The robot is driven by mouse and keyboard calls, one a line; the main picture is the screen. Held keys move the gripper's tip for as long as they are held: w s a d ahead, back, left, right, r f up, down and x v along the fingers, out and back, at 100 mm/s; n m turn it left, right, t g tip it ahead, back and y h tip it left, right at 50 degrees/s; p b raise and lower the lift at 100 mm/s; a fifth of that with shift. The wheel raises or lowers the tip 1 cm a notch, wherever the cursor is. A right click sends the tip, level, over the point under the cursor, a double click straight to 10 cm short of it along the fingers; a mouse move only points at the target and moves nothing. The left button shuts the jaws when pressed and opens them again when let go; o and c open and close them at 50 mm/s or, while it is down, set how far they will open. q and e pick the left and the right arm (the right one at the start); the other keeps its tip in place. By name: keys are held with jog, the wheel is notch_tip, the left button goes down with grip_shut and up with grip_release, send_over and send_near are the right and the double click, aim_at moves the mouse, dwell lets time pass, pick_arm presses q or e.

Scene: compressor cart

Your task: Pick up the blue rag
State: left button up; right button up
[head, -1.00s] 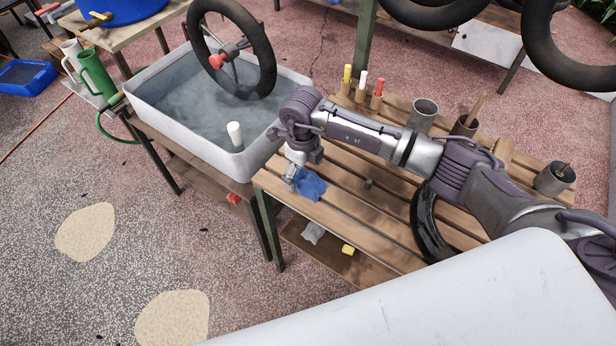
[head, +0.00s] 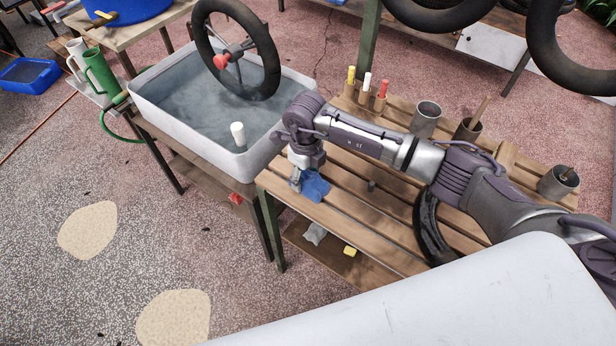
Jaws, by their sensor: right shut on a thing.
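The blue rag (head: 316,187) lies crumpled on the slatted wooden bench (head: 345,215), near its left end. My right gripper (head: 297,184) points down at the rag's left side and is shut on it. The gripper hides part of the rag, and the fingertips are small in the view. The rag looks to be at the height of the bench top; I cannot tell whether any of it is lifted. My left gripper is not in view.
A water-filled tub (head: 190,105) with a wheel (head: 238,50) stands left of the bench. Markers (head: 367,83), metal cups (head: 425,118) and a black tyre piece (head: 430,230) sit on the bench. A lower shelf holds a yellow block (head: 350,251).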

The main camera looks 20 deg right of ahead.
aim_at(307, 175)
jog(key=shift+r, duration=0.6)
notch_tip(307, 175, up, 3)
jog(key=shift+d+r+b, duration=0.1)
jog(key=shift+b, duration=0.55)
jog(key=s+d+r+b, duration=0.1)
jog(key=s+d+r, duration=0.5)
jog(key=s, duration=0.3)
jog(key=shift+d+r+b, duration=0.3)
jog(key=shift+d+b, duration=0.05)
jog(key=shift+d, duration=0.15)
jog(key=shift+s, duration=0.1)
